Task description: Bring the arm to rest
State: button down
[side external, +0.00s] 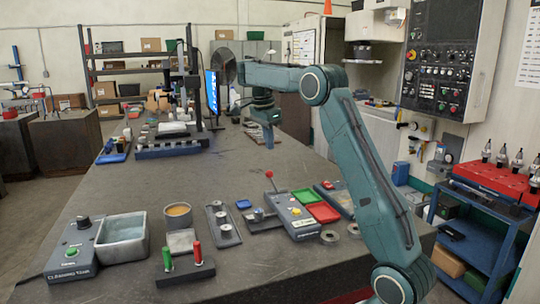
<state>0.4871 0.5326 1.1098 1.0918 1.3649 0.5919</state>
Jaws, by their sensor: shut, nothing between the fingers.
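My gripper (269,138) hangs pointing down over the far right part of the dark table (130,205). Its fingers are together with nothing seen between them. The fingertips are close to the table surface; I cannot tell whether they touch it. My arm reaches in from the right front, bent at a high elbow. The mould bases cannot be told apart with certainty at this size.
At the front stand a metal basin (122,238), a post block with green and red pegs (185,268), and a control box with a red-knobbed lever (292,215). A blue-based rack (172,148) stands behind. The table's middle is clear.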

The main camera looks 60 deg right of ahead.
jog(key=s+a+r+n+t, duration=0.1)
jog(key=s+a+r+n, duration=0.15)
jog(key=a+n, duration=0.2)
jog(key=s+a+r+n+t+h, duration=0.1)
jog(key=s+a+n, duration=0.25)
jog(key=a, duration=0.25)
jog(key=s+a+r+n+t, duration=0.1)
jog(key=s+a+r+n, duration=0.15)
jog(key=a+n, duration=0.25)
jog(key=s+a+f+n+t+y, duration=0.1)
jog(key=s+a+f+n, duration=0.3)
jog(key=s+a+n, duration=0.2)
jog(key=s+a+f+n+t+y, duration=0.2)
jog(key=s+a+f+n, duration=0.3)
jog(key=s+a, duration=0.2)
jog(key=a, duration=0.2)
jog(key=shift+s+a+n, duration=0.2)
jog(key=shift+a+n, duration=0.2)
